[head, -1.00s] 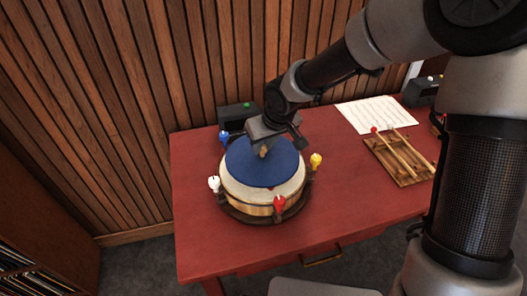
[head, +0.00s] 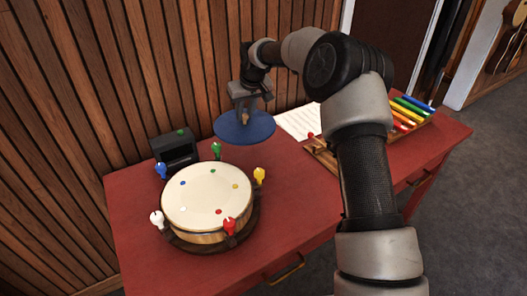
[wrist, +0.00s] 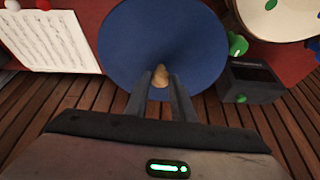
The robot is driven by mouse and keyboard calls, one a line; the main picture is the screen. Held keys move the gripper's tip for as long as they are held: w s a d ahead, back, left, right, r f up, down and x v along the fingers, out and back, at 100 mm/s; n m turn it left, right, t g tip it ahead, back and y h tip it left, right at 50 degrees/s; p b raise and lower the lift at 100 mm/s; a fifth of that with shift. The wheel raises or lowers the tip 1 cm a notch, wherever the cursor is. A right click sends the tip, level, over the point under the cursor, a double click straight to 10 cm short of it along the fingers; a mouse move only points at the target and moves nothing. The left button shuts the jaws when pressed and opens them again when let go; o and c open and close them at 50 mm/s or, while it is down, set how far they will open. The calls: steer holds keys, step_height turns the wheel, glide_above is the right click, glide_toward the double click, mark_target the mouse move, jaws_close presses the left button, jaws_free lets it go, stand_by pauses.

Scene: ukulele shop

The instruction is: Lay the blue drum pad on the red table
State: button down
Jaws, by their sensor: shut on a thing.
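The blue drum pad (head: 243,127) is a round disc with a small tan knob at its centre. My gripper (head: 245,108) is shut on that knob and holds the pad in the air, right of and behind the drum. In the wrist view the pad (wrist: 150,35) fills the top middle, and the finger tips (wrist: 162,80) close around the knob. The red table (head: 125,215) lies below, with bare surface at its left edge and in front of the drum. The table area straight under the pad is partly hidden by it.
The drum (head: 205,200), with a cream head and coloured pegs, stands on the table's left part. A black box (head: 177,148) with a green button sits behind it. A music sheet (head: 297,122), a wooden rack (head: 322,155) and coloured bars (head: 410,110) lie to the right.

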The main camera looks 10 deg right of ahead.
mark_target(265, 115)
steer(key=shift+m, duration=0.5)
steer(key=w+d+f, duration=0.1)
steer(key=d, duration=0.1)
steer(key=w+d+f+b, duration=0.1)
steer(key=w+d, duration=0.1)
steer(key=w+d+f, duration=0.1)
steer(key=w+d, duration=0.1)
steer(key=d, duration=0.1)
steer(key=shift+w+f, duration=0.15)
steer(key=shift+f, duration=0.2)
steer(key=shift+d+f, duration=0.2)
steer(key=shift+f, duration=0.1)
step_height(265, 115, down, 9)
steer(key=shift+w+f+b, duration=0.1)
steer(key=shift+f+b, duration=0.05)
steer(key=shift+b, duration=0.55)
steer(key=shift+f, duration=0.1)
steer(key=c, duration=1.9)
jaws_free()
steer(key=shift+f, duration=0.15)
steer(key=shift+c, duration=0.2)
steer(key=o, duration=0.4)
